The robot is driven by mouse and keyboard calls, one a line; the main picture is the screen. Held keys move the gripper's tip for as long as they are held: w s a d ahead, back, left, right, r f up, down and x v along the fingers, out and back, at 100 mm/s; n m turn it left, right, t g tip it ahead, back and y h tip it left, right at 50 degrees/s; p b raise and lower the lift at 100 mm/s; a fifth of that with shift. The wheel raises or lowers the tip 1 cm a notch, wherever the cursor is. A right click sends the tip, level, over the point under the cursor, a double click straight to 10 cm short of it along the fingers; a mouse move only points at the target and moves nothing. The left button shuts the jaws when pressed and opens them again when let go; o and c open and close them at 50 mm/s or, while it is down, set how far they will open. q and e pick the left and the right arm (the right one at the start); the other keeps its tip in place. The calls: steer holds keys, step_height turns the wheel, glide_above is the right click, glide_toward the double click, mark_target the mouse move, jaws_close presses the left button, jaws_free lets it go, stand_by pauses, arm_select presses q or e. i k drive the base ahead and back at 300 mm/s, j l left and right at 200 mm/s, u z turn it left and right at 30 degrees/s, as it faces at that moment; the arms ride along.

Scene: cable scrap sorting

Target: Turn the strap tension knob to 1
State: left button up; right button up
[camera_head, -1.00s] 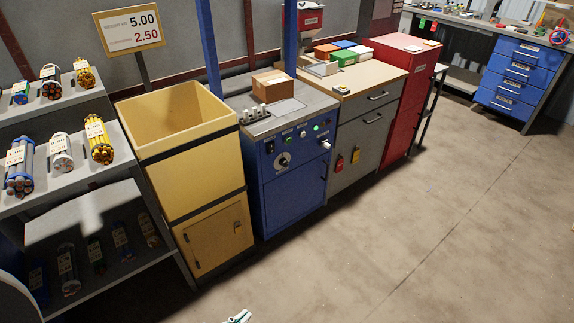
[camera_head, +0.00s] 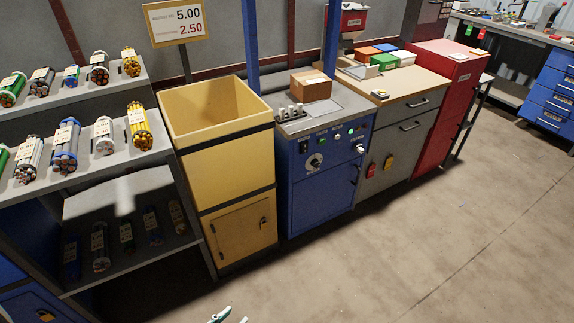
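A round knob (camera_head: 316,160) with a light dial sits at the left of this panel. Its label and pointer setting are too small to read. My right gripper is out of view.
A yellow bin (camera_head: 225,150) stands left of the machine, beside a shelf (camera_head: 105,175) with cable bundles. A cardboard box (camera_head: 311,85) rests on the machine top. A grey cabinet (camera_head: 395,160) and a red cabinet (camera_head: 440,110) stand to the right. The floor in front is clear.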

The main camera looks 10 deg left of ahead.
mark_target(315, 163)
steer(key=i+l+u, duration=0.15)
steer(key=l+u, duration=0.3)
steer(key=i+l+u, duration=0.15)
steer(key=l+u, duration=0.6)
steer(key=l, duration=0.5)
steer(key=l+u, duration=0.3)
steer(key=l, duration=2.65)
steer(key=i+l, duration=0.15)
steer(key=l, duration=0.15)
steer(key=i+l, duration=0.1)
steer(key=l, duration=0.2)
steer(key=i+l, duration=0.15)
steer(key=l, duration=0.15)
